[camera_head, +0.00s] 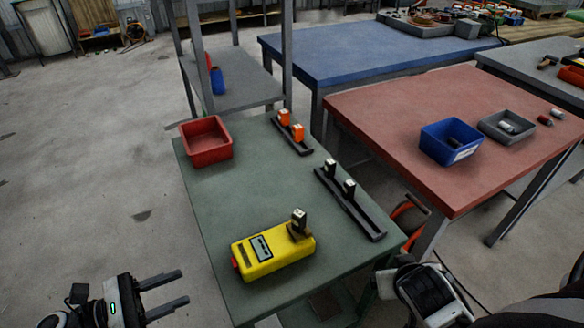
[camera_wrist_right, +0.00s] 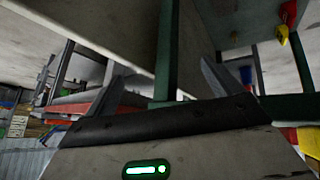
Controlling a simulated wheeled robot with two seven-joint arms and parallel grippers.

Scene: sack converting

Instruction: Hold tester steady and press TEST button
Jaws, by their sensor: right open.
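The yellow tester (camera_head: 281,258) lies on the green table (camera_head: 240,190) near its front edge. It has a grey display on top and a red part, perhaps the TEST button (camera_head: 235,264), at its left end. A dark piece with a pale top (camera_head: 299,220) stands upright on its right end. My left gripper (camera_head: 176,292) is open and empty, left of the table and apart from the tester. My right gripper (camera_wrist_right: 166,82) is open and empty in the right wrist view, with table undersides and legs beyond it. The tester cannot be made out clearly there.
A red bin (camera_head: 206,141) stands at the table's far left corner. Two dark racks (camera_head: 357,214) (camera_head: 302,148) hold upright pieces along the right side. A red table (camera_head: 400,105) with a blue bin (camera_head: 449,141) stands to the right. The middle of the green table is clear.

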